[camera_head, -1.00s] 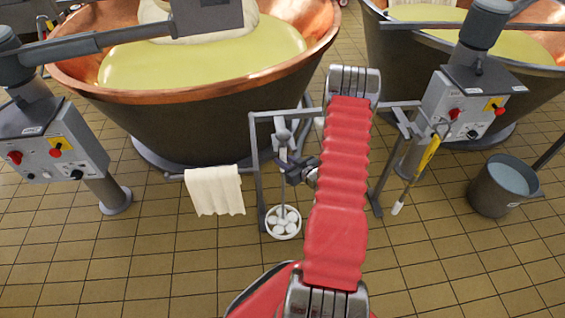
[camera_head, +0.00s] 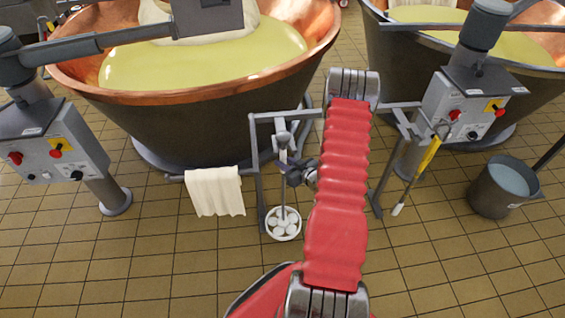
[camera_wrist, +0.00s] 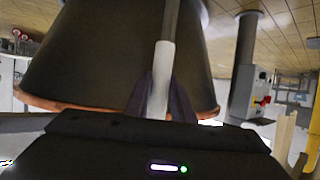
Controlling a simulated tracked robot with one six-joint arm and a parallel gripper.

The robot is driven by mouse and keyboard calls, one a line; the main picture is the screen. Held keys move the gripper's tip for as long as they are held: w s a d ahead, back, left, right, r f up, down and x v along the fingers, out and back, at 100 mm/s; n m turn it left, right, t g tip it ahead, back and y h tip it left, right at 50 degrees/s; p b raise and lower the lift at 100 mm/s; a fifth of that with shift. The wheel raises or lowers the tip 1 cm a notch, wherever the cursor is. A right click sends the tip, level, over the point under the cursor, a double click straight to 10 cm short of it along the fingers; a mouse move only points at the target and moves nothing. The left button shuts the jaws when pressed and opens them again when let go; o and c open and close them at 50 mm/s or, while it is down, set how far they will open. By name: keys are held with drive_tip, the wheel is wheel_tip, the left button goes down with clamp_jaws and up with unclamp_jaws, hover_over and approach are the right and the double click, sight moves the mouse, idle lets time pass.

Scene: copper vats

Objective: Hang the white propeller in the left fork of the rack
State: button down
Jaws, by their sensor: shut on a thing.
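The white propeller (camera_head: 283,223) is a round white disc with several holes at the lower end of a thin upright shaft. My gripper (camera_head: 288,173) comes in from the right and is shut on this shaft between the disc and the rack's top bar. In the wrist view the pale shaft (camera_wrist: 161,65) runs between the two dark fingers. The grey rack (camera_head: 255,160) stands in front of the large vat. The shaft's top is at the left fork (camera_head: 283,124) area under the top bar; I cannot tell whether it rests in the fork. My red arm hides the rack's middle.
A cream cloth (camera_head: 214,191) hangs on a bar to the left. A yellow-handled tool (camera_head: 428,158) hangs at the rack's right side. A grey bucket (camera_head: 502,188) stands at the right. Copper vats (camera_head: 230,110) and control boxes (camera_head: 52,145) stand behind. The tiled floor in front is free.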

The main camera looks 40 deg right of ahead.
drive_tip(key=shift+w+f, duration=0.1)
drive_tip(key=shift+f, duration=0.45)
drive_tip(key=shift+w+d+f, duration=0.1)
drive_tip(key=shift+d+f, duration=0.1)
idle(1.3)
drive_tip(key=c, duration=1.5)
unclamp_jaws()
drive_tip(key=shift+o, duration=0.2)
drive_tip(key=shift+a, duration=0.1)
drive_tip(key=shift+f, duration=0.1)
drive_tip(key=d+v, duration=0.1)
drive_tip(key=v, duration=1.2)
drive_tip(key=shift+s+a, duration=0.4)
drive_tip(key=shift+a, duration=0.1)
